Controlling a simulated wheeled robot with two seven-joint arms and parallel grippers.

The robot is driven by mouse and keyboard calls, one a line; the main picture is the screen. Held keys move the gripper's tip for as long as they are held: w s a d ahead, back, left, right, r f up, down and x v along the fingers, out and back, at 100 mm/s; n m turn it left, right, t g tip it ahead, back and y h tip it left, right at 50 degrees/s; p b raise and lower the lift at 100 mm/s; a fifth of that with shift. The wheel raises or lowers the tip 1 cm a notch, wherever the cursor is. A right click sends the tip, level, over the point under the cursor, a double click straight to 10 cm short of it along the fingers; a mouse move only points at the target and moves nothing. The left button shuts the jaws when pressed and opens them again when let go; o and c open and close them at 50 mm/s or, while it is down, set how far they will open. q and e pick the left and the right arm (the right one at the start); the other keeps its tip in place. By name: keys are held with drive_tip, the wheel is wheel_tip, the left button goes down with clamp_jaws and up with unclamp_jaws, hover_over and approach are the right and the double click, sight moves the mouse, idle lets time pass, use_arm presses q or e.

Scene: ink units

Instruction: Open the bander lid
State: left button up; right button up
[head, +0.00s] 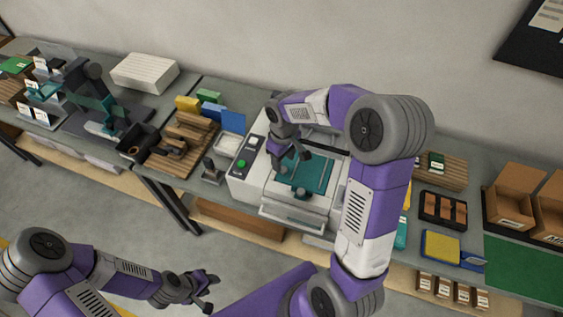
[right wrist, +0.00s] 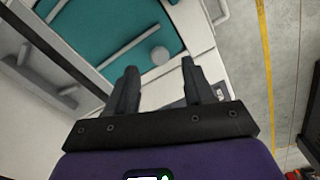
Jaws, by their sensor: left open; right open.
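The bander appears to be the white machine (head: 262,178) on the middle of the bench, with a control panel and green button on its left side. A teal panel (head: 313,173) lies on its top; it also shows in the right wrist view (right wrist: 115,35) with a round grey knob (right wrist: 160,55) near its edge. I cannot tell surely whether this panel is the lid. My right gripper (head: 290,154) is open above the machine's top. In the right wrist view its fingers (right wrist: 160,78) are apart, with nothing between them. My left gripper (head: 208,290) is open and empty, low over the floor, away from the bench.
A wooden rack (head: 182,145) and a blue card (head: 233,121) are left of the machine. A black tray (head: 443,210), a yellow pad (head: 440,245) and cardboard boxes (head: 515,195) are on the right. My right arm hides part of the bench. Floor in front is clear.

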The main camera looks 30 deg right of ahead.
sight(284, 168)
drive_tip(key=shift+f, duration=1.95)
clamp_jaws()
